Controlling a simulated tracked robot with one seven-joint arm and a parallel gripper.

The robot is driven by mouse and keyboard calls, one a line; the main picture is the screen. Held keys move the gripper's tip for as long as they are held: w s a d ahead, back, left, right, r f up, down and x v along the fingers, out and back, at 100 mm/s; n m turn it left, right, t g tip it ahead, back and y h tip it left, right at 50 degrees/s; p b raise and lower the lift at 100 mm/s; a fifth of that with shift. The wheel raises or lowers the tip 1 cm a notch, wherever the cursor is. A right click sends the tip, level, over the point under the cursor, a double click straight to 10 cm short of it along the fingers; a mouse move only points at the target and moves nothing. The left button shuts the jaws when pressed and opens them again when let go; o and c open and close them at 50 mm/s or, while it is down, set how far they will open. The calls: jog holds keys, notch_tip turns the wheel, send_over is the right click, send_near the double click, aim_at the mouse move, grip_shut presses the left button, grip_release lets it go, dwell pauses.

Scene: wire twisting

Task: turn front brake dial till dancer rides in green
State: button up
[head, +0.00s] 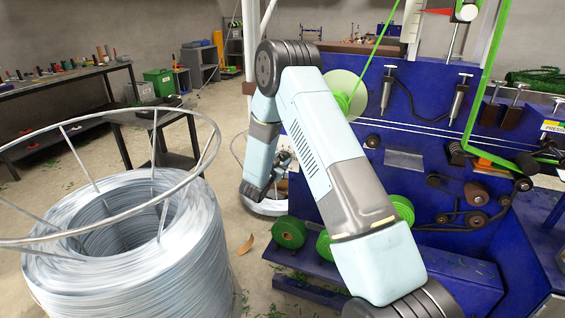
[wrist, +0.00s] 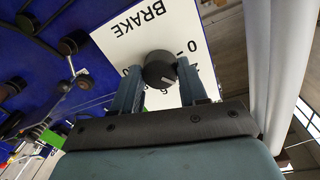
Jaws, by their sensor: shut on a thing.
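In the wrist view, the black brake dial (wrist: 158,70) sits on a white plate (wrist: 122,40) lettered BRAKE, seen upside down, with numbers around it. A pale mark shows on the dial's face. My gripper (wrist: 160,82) has one finger on each side of the dial and is shut on it. The fingers and palm cover part of the scale. A red pointer (head: 435,11) stands at the top beside a white upright (head: 412,22), near a pale roller (head: 466,12); no green zone is readable there.
The blue machine (head: 350,160) carries rollers, belts and taut wires on the right. A large wire coil (head: 125,235) with a metal hoop stands at left front. A workbench (head: 65,85) stands behind it.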

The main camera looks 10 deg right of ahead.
jog(key=shift+s+d+m, duration=0.1)
jog(key=shift+d+m, duration=0.05)
jog(key=shift+m, duration=1.65)
jog(key=o, duration=1.1)
jog(key=shift+c, duration=0.2)
jog(key=shift+s+a, duration=0.25)
jog(key=shift+a, duration=0.1)
jog(key=v, duration=1.3)
jog(key=shift+d+r, duration=0.1)
jog(key=shift+r, duration=0.05)
